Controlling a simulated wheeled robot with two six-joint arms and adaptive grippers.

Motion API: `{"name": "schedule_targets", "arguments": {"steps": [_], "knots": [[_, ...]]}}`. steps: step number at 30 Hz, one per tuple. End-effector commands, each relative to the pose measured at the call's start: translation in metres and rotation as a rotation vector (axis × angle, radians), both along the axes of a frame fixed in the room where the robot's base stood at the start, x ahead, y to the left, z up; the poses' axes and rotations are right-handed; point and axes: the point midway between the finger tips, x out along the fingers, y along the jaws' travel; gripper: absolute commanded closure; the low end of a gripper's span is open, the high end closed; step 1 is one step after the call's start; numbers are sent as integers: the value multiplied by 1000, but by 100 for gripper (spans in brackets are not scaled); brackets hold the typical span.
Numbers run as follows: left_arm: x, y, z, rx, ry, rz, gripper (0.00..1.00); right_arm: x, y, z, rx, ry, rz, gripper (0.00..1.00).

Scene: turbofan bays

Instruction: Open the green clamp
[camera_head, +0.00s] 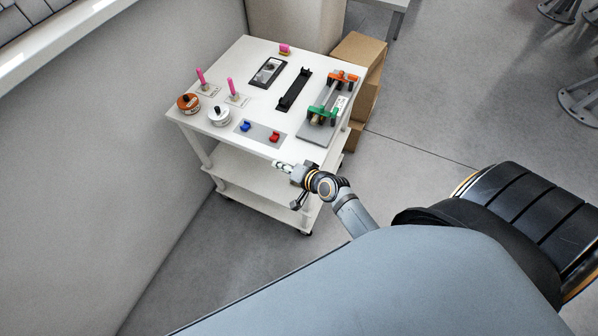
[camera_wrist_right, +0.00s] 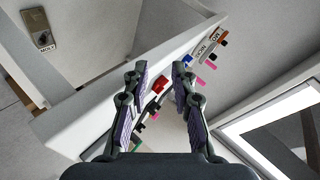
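The green clamp (camera_head: 316,112) sits on a grey fixture plate (camera_head: 318,132) at the right side of the white cart top, with a brass-coloured rod end beside it. Whether the clamp is open or closed is too small to tell. My right gripper (camera_head: 281,166) is at the cart's near edge, in front of the clamp and to its left, apart from it. In the right wrist view its two fingers (camera_wrist_right: 160,72) are spread with nothing between them. A small green patch shows low behind the left finger there, mostly hidden. My left gripper is not in view.
An orange clamp (camera_head: 345,76) is at the fixture's far end. The cart top (camera_head: 222,78) also holds red (camera_head: 274,136) and blue (camera_head: 245,127) switches, a black holder (camera_head: 294,90), pink-handled pegs and two round canisters. Cardboard boxes (camera_head: 362,52) stand right of the cart; a wall is left.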

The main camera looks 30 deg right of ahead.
Motion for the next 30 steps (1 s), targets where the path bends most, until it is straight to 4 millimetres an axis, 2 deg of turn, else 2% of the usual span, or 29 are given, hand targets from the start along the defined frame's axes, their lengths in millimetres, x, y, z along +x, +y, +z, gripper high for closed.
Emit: {"name": "schedule_targets", "arguments": {"steps": [3, 9, 15, 21, 30], "knots": [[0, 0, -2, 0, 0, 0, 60, -14, -4, -26, -95, 53, 54, 74], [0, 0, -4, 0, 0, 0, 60, -36, -14, -67, -241, 138, 138, 74], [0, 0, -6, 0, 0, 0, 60, -51, -23, -95, -326, 193, 186, 74], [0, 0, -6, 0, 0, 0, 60, -57, -26, -105, -356, 213, 204, 74], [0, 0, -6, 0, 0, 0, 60, -57, -26, -105, -356, 214, 205, 74]]}}
